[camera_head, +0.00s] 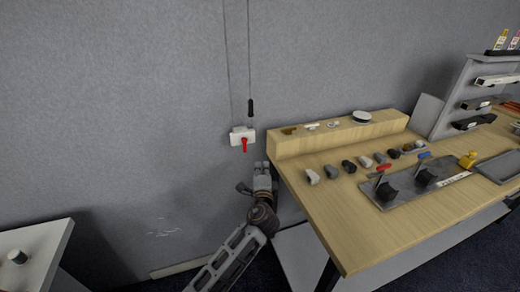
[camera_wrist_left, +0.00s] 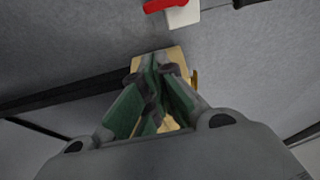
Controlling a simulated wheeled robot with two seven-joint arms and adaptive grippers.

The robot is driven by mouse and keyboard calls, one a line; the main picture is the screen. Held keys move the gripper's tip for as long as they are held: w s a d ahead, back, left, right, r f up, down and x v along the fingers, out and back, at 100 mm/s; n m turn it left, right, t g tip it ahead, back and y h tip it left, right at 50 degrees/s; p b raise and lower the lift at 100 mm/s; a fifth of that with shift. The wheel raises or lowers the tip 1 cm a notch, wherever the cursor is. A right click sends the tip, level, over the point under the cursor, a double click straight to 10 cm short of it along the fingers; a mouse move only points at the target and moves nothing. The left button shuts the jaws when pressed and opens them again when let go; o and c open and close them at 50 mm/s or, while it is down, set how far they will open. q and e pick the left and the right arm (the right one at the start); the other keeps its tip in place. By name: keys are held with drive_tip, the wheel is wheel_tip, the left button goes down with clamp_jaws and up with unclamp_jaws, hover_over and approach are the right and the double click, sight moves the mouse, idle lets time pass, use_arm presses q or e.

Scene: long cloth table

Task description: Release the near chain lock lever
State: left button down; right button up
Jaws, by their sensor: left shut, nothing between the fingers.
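A red lever (camera_head: 244,144) hangs down from a white lock box (camera_head: 237,136) on the grey wall, left of the wooden table. Thin cords run up the wall above the box, with a black grip (camera_head: 250,108) on one. My left gripper (camera_head: 262,169) is shut and empty, below and slightly right of the lever, apart from it. In the left wrist view the red lever (camera_wrist_left: 158,5) and white box (camera_wrist_left: 183,14) show at the top edge, beyond the shut fingertips (camera_wrist_left: 157,65). My right gripper is not in view.
The wooden table (camera_head: 345,225) stands close right of my left gripper, with a raised wooden ledge (camera_head: 335,137) at its back. Several small parts lie on it, beside a grey plate with red- and blue-handled clamps. A white surface (camera_head: 35,245) is at lower left. The wall area left is clear.

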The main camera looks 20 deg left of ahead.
sight(245, 146)
use_arm(q)
drive_tip(key=shift+w+d+r, duration=0.2)
drive_tip(key=shift+d+r, duration=0.1)
drive_tip(key=shift+r, duration=0.15)
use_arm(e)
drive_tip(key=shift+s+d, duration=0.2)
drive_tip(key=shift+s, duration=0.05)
use_arm(q)
drive_tip(key=shift+w, duration=0.15)
drive_tip(key=shift+x, duration=4.9)
drive_tip(key=s+a, duration=0.1)
drive_tip(key=s+a+p, duration=0.1)
drive_tip(key=a, duration=0.1)
drive_tip(key=shift+s+a+r, duration=0.1)
drive_tip(key=shift+s+a, duration=0.1)
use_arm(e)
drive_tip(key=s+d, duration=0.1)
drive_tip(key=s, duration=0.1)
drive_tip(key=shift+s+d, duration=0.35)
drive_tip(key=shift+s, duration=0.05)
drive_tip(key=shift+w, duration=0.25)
